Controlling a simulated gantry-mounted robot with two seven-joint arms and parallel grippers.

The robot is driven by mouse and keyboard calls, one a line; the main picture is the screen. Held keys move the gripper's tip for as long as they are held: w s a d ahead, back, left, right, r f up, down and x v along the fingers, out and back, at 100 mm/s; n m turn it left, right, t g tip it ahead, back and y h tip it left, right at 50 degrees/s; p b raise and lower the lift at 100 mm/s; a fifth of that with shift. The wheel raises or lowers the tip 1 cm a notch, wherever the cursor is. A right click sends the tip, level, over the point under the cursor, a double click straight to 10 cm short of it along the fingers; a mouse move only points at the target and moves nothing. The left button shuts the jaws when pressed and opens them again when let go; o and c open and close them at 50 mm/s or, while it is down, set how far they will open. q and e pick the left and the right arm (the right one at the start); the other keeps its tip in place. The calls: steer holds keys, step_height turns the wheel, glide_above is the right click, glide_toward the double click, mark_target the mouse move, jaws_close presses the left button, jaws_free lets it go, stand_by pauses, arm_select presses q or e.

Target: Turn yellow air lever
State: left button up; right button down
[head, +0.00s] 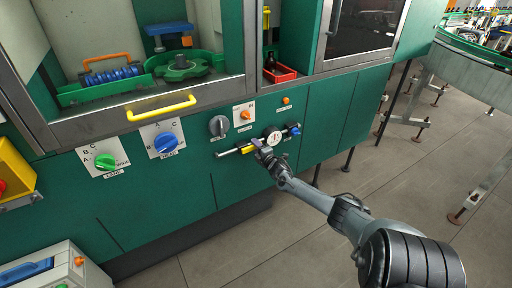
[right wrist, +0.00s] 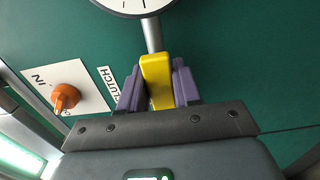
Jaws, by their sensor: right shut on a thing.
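The yellow air lever (right wrist: 157,80) sits on a metal pipe below a round gauge (right wrist: 140,4) in the right wrist view. In the head view the lever (head: 248,149) shows on the pipe at the green panel, left of the gauge (head: 273,138). My right gripper (right wrist: 157,86) has its two purple fingers on either side of the lever and is shut on it. In the head view my right gripper (head: 258,146) covers part of the lever. My left gripper is not in view.
Left of the lever are a grey knob (head: 218,126), a blue knob (head: 165,143) and a green knob (head: 105,161). An orange clutch switch (right wrist: 66,97) is close to the gripper. A blue valve handle (head: 294,130) is right of the gauge. The floor in front is clear.

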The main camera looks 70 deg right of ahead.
steer(key=c, duration=1)
jaws_free()
steer(key=shift+o, duration=0.6)
steer(key=shift+s+a, duration=0.1)
steer(key=shift+s+a+r+p, duration=0.1)
steer(key=shift+s+a+p, duration=0.05)
steer(key=shift+p, duration=0.2)
steer(key=p+v, duration=0.4)
steer(key=v, duration=0.6)
steer(key=shift+p, duration=0.4)
